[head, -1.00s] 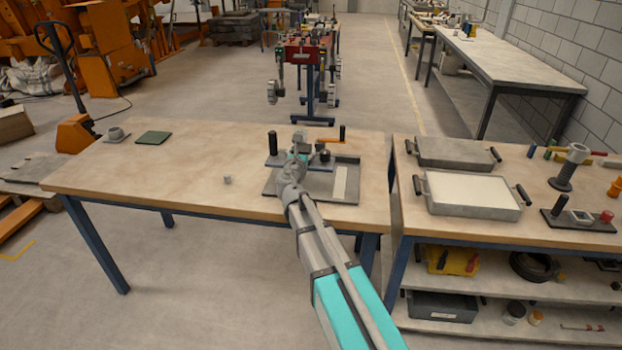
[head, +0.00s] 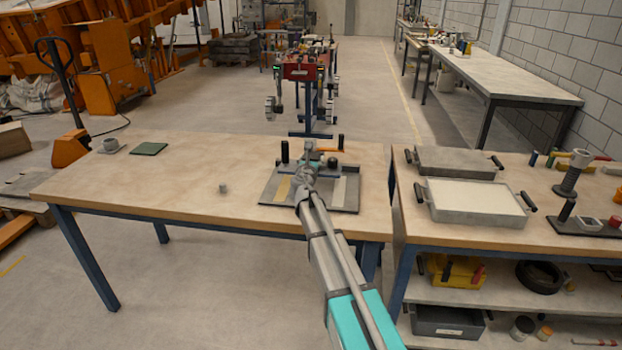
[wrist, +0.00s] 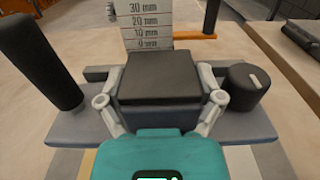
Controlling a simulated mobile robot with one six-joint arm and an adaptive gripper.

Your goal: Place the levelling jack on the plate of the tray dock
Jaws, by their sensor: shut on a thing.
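The levelling jack (wrist: 160,80) fills the middle of the wrist view: a dark-topped block on a blue-grey base, with a black upright handle at left and a black knob at right. My gripper (wrist: 162,100) is shut on the block, one finger on each side. In the head view my gripper (head: 311,160) is over the far part of the tray dock (head: 273,193), a grey plate with a tan and a white strip. The jack's handle (head: 285,152) shows there. A millimetre scale (wrist: 148,20) stands beyond the block. I cannot tell whether the jack touches the plate.
An orange crank (head: 329,150) with a black grip is behind the jack. A small grey cube (head: 223,188), a green mat (head: 149,149) and a grey cup (head: 110,145) lie further left. A white-filled tray (head: 475,202) is on the right-hand bench.

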